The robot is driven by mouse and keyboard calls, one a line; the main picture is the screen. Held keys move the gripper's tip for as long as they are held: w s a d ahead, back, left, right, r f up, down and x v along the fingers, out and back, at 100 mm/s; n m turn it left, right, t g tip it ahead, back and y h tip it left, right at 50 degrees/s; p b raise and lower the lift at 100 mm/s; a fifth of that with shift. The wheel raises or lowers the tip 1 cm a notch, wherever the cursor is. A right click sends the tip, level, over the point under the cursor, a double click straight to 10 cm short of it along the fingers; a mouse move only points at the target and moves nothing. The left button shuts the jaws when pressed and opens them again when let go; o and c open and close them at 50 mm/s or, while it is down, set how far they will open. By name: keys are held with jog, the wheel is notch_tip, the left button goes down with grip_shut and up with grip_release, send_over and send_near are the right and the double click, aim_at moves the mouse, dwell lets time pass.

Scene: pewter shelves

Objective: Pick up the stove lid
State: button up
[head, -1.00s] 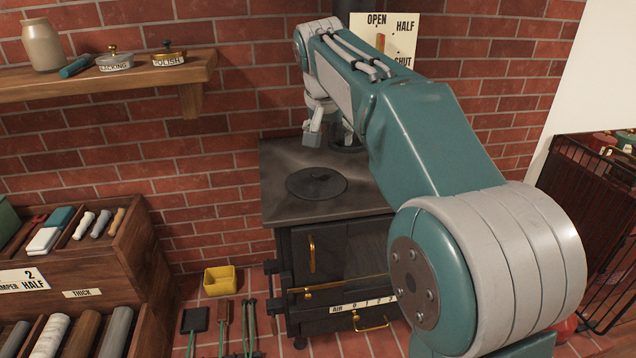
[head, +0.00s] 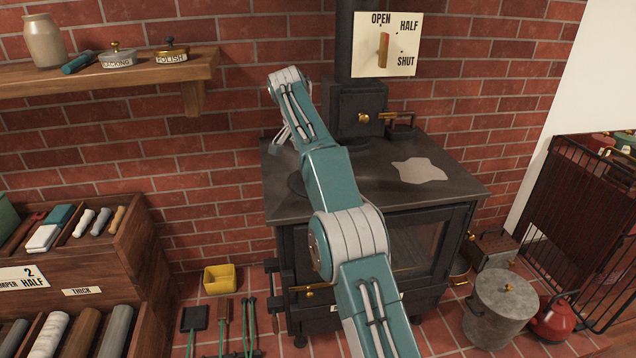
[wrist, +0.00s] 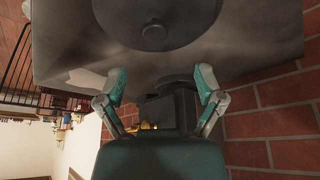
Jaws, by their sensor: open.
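The stove lid is a dark round disc lying flat on the stove top. In the wrist view the lid (wrist: 178,35) shows at the top edge, partly cut off, with a small raised knob in its middle. In the head view only the left edge of the lid (head: 295,184) shows, as my arm covers the rest. My gripper (wrist: 161,78) is open and empty, its two fingers spread apart. The lid lies beyond the fingertips, not between them. In the head view my gripper (head: 281,142) is above the back left of the stove, partly hidden.
The black stove top (head: 455,183) has a pale patch (head: 420,170). A flue box (head: 352,108) and pipe rise at its back. A wooden shelf (head: 120,75) with pots hangs at left. A grey lidded bin (head: 500,310) and red kettle (head: 553,320) stand at right.

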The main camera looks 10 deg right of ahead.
jog(key=x, duration=0.3)
jog(key=shift+d+f, duration=0.15)
jog(key=shift+f, duration=0.05)
jog(key=shift+w+d+f, duration=0.15)
jog(key=shift+d+f, duration=0.2)
jog(key=shift+f, duration=0.2)
jog(key=x, duration=0.4)
jog(key=shift+f, duration=0.2)
jog(key=shift+r, duration=0.1)
grip_shut()
